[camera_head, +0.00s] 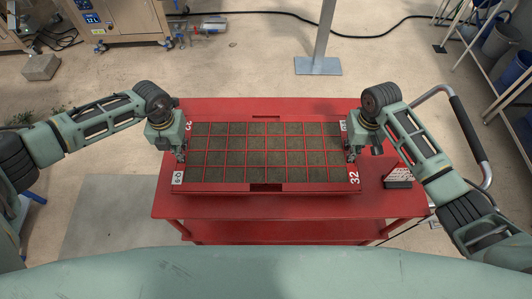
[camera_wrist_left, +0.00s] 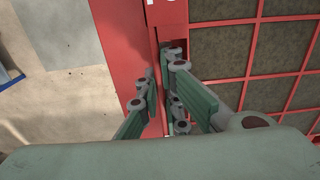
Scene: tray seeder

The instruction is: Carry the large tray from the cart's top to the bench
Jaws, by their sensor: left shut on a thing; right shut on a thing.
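The large red tray (camera_head: 265,187) has a grid of soil-filled cells and lies on the red top of the cart (camera_head: 200,205). My left gripper (camera_head: 181,154) is at the tray's left edge, shut on its rim. In the left wrist view, the fingers of this gripper (camera_wrist_left: 165,105) sit on both sides of the red tray rim (camera_wrist_left: 172,15). My right gripper (camera_head: 351,154) is at the tray's right edge, shut on the rim there. The fingertips are small in the head view. The bench cannot be made out with certainty.
A small dark object with a red and white label (camera_head: 397,180) lies on the cart's right side. The cart's black-gripped handle (camera_head: 470,135) rises at the right. A metal post (camera_head: 322,45) stands behind the cart. Machines stand at the back left, and buckets (camera_head: 500,40) at the right.

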